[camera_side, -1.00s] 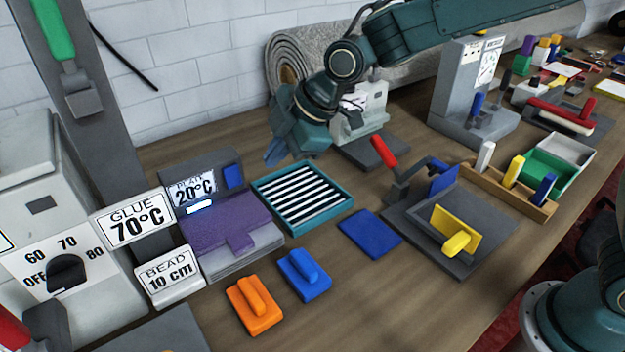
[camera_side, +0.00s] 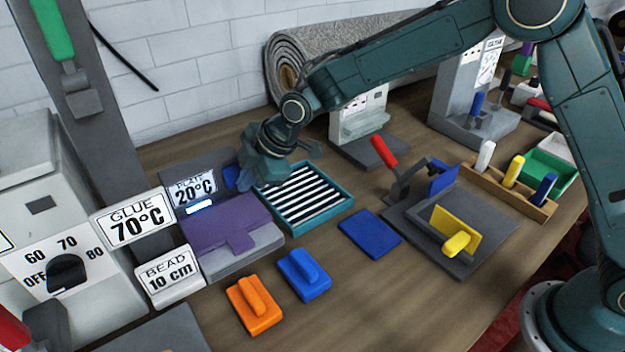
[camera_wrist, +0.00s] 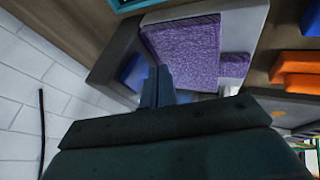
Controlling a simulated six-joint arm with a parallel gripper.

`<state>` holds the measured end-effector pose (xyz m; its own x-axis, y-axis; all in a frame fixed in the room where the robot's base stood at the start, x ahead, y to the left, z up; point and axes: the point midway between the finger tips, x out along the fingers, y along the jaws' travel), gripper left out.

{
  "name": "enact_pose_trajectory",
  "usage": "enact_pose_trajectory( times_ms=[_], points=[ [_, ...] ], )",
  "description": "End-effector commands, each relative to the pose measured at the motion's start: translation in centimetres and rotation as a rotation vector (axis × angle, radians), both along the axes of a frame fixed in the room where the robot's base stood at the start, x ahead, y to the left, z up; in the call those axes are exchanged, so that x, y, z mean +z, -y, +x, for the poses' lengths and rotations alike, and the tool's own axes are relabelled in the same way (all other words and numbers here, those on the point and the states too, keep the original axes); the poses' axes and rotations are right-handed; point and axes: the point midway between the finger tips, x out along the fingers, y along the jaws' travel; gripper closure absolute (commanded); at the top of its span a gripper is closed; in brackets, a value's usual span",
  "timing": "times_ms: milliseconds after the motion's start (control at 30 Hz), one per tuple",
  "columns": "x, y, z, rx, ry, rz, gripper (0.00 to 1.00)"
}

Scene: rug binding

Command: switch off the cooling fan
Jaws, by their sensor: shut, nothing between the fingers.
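Nothing in view is labelled as a fan. A grey panel with a white sign reading 20°C (camera_side: 193,187) stands behind a purple-topped plate (camera_side: 222,222). A blue switch-like block (camera_side: 231,178) is on the panel's right part, partly hidden by my gripper. My gripper (camera_side: 244,183) is shut and empty, pointing down at the panel's right end, close beside the blue block. In the wrist view the closed fingers (camera_wrist: 158,86) are just right of the blue block (camera_wrist: 137,73) and near the purple top (camera_wrist: 187,52). I cannot tell whether they touch the block.
A teal tray with white slats (camera_side: 345,199) lies right of the plate, below my wrist. Blue (camera_side: 304,275) and orange (camera_side: 254,304) handled blocks lie in front. A glue unit with a dial (camera_side: 67,273) stands left. A rolled rug (camera_side: 380,50) lies behind.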

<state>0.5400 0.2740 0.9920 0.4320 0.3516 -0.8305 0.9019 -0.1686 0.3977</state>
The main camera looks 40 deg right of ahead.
Motion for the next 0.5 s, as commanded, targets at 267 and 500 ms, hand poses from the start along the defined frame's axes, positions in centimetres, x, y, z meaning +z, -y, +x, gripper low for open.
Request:
enact_pose_trajectory(
  times_ms=[267,500],
  points=[
    [-0.3,0.0,1.5,0.000,0.000,0.000,1.00],
    [-0.3,0.0,1.7,0.000,0.000,0.000,1.00]
  ],
)
